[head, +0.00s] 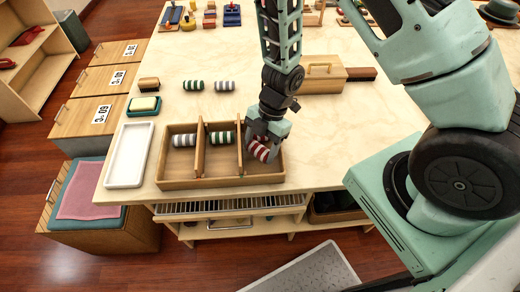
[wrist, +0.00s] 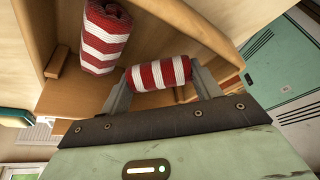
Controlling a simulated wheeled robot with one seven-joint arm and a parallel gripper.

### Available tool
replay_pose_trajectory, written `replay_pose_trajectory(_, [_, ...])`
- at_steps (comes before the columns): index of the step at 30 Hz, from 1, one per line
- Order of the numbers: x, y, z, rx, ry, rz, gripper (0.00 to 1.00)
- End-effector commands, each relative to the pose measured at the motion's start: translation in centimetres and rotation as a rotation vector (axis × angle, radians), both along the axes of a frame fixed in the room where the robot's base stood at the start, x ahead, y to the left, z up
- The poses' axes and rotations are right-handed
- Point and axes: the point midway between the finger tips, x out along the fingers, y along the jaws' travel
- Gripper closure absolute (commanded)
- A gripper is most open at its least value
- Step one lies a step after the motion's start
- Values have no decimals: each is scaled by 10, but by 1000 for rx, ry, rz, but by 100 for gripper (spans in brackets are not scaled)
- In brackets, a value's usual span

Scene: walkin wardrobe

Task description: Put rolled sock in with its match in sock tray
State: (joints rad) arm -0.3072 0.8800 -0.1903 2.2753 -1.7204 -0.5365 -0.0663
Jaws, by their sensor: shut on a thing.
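The wooden sock tray (head: 222,183) has three compartments: a grey-striped sock (head: 184,140) in the left, a green-striped sock (head: 223,137) in the middle. My gripper (head: 264,145) points down at the right compartment, where red-and-white striped fabric (head: 260,151) shows. In the wrist view my gripper (wrist: 157,78) is shut on a red-and-white rolled sock (wrist: 159,73), held crosswise between the fingers. A matching red-and-white sock (wrist: 104,38) lies beside it, apart from the fingers, in the compartment. Whether the held sock touches the tray floor is unclear.
A green-striped sock (head: 193,85) and a grey-striped sock (head: 225,86) lie on the table behind the tray. A white tray (head: 128,156) stands at its left, with a soap-like block on a green dish (head: 144,105) behind. A wooden box (head: 322,75) stands behind my gripper.

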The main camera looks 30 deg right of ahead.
Motion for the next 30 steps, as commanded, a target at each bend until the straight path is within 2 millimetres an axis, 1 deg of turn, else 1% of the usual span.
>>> replay_pose_trajectory(1, [0, 0, -8, -1, 1, -1, 59])
replay_pose_trajectory(3, [0, 0, -11, -1, 0, 0, 59])
replay_pose_trajectory(9, [0, 0, -11, 0, -2, 1, 59])
replay_pose_trajectory(10, [0, 0, -11, 0, -2, 1, 34])
replay_pose_trajectory(11, [0, 0, -11, 0, -2, 1, 26])
replay_pose_trajectory(12, [0, 0, -11, 0, -2, 1, 15])
replay_pose_trajectory(19, [1, 0, -11, 0, -2, 0, 15])
replay_pose_trajectory(22, [2, -1, -7, 1, -3, 1, 15])
replay_pose_trajectory(26, [5, -6, 10, 1, -6, 0, 15])
replay_pose_trajectory(30, [9, -17, 37, 1, -7, 0, 15])
